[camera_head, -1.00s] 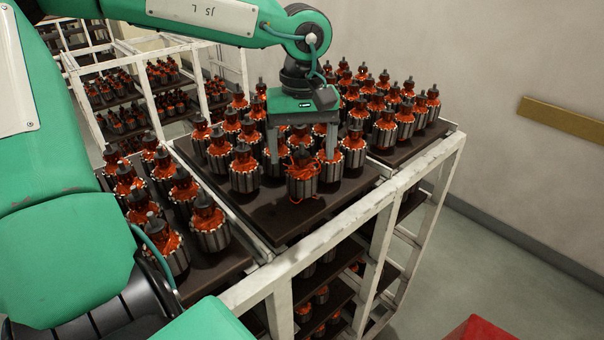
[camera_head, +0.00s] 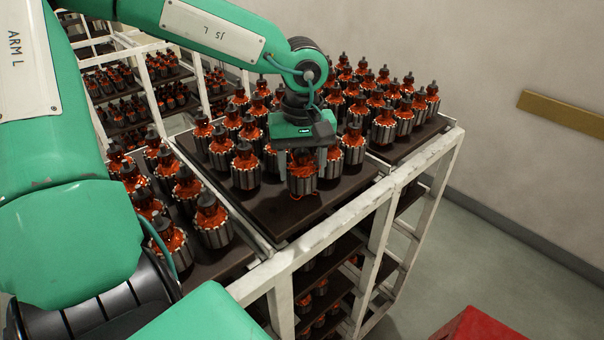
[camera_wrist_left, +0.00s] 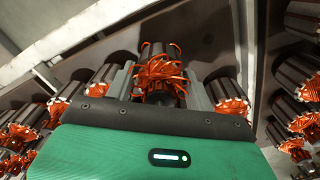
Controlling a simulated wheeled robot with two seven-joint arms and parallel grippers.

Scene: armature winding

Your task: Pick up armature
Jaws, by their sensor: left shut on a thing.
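The armature (camera_head: 302,177) has a grey slotted core and orange windings. It stands upright at the front edge of the middle tray (camera_head: 310,214) in the head view. My left gripper (camera_head: 303,163) has come down over it from above, shut on it with a finger on either side. In the left wrist view the armature (camera_wrist_left: 160,72) sits between the two fingers, loose orange wire looping over its top. Its shaft top is hidden by the gripper body in the head view. My right gripper is not in view.
Several other armatures (camera_head: 246,167) stand close behind and beside the held one. More fill the left tray (camera_head: 225,262) and the right tray (camera_head: 425,135). The white rack frame (camera_head: 330,233) runs along the front. A red object (camera_head: 480,325) is at the bottom right.

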